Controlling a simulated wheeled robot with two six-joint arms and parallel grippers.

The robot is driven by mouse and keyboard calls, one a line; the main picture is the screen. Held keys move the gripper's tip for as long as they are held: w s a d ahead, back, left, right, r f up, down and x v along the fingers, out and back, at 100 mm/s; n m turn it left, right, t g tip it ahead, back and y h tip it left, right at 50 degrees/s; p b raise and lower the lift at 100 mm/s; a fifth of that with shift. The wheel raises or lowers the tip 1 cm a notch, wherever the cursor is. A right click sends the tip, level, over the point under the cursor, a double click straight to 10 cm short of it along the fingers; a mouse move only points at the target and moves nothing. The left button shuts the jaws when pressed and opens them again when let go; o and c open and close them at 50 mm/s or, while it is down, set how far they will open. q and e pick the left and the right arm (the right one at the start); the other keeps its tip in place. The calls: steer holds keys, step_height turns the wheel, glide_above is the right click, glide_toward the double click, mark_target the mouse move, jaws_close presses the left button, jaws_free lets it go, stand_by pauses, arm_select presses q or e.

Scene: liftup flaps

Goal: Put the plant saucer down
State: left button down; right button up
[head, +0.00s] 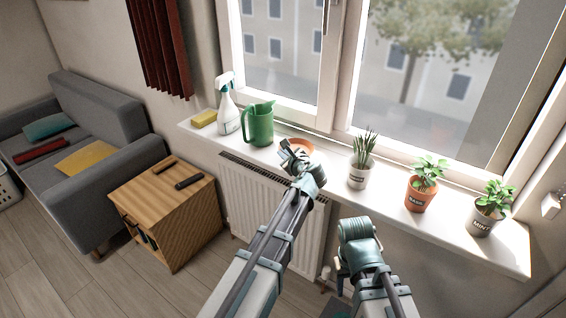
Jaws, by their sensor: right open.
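The plant saucer (303,144) is a small terracotta-orange dish at the windowsill, between the green jug and the first potted plant. My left gripper (290,153) is at its near side and covers part of it. I cannot tell whether the fingers grip the saucer, or whether the saucer rests on the sill or is just above it. My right gripper (341,272) is open, low in front of the radiator and below the sill, away from the saucer.
The white windowsill (320,165) also holds a yellow sponge (204,118), a spray bottle (228,112), the green jug (260,126), and potted plants in grey (359,175), terracotta (419,196) and grey (484,220) pots. A radiator (262,203) is below. A wooden side table (155,205) stands left.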

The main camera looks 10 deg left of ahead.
arm_select(q)
steer(key=shift+f+b, duration=0.75)
steer(key=shift+f, duration=0.55)
arm_select(e)
steer(key=shift+f, duration=1.3)
arm_select(q)
steer(key=shift+f, duration=0.2)
steer(key=c, duration=1.3)
jaws_free()
steer(key=shift+r, duration=0.1)
arm_select(e)
steer(key=shift+f, duration=0.1)
arm_select(q)
steer(key=shift+r, duration=0.15)
steer(key=p+v, duration=0.4)
steer(key=v, duration=0.8)
steer(key=shift+s+a, duration=0.1)
arm_select(e)
step_height(320, 180, up, 4)
steer(key=shift+r, duration=0.1)
